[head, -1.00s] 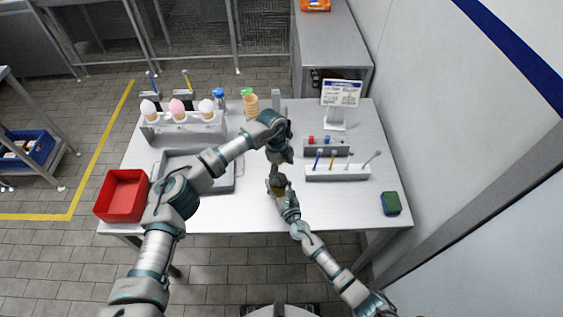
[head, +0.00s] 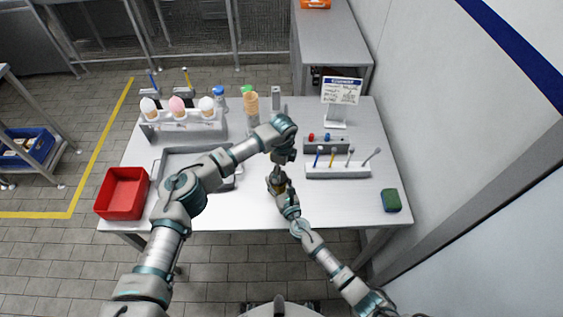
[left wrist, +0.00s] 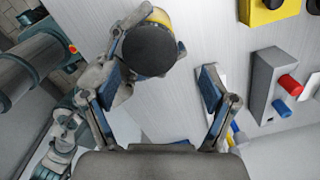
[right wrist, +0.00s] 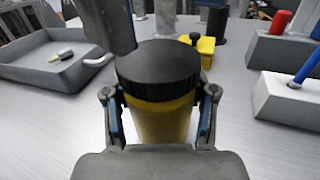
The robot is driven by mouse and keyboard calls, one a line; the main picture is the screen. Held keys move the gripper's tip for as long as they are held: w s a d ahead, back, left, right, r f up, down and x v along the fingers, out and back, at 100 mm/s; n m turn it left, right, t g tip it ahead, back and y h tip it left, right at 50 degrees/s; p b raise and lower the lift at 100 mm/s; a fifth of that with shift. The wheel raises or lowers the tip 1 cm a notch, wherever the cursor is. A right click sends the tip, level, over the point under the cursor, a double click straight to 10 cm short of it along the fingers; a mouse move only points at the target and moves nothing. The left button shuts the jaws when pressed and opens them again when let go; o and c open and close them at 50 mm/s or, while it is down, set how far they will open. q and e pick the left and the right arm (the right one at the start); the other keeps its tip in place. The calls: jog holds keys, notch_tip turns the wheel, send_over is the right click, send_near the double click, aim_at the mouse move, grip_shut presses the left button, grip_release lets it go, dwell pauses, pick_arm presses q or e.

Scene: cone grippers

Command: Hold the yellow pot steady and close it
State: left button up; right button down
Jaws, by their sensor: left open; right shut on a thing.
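The yellow pot (right wrist: 160,122) stands upright in the right wrist view with a black lid (right wrist: 158,64) seated on top. My right gripper (right wrist: 160,125) is shut around the pot's sides, one finger on each side. In the left wrist view the black lid (left wrist: 149,49) is seen from above, with a thin yellow edge of the pot. My left gripper (left wrist: 162,90) is open and empty, with the lid off to one side near its left finger. In the head view my left gripper (head: 281,160) hangs just above my right gripper (head: 276,182), which mostly hides the pot.
A yellow box with a black knob (right wrist: 206,46) stands behind the pot. A grey tray (head: 162,177) and red bin (head: 122,192) are left. A white tool holder (head: 338,171) is right, with a green-blue sponge (head: 391,200) beyond.

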pick_arm(q)
jog(key=shift+f, duration=1.55)
pick_arm(e)
jog(key=shift+s+f, duration=0.1)
jog(key=shift+f, duration=0.3)
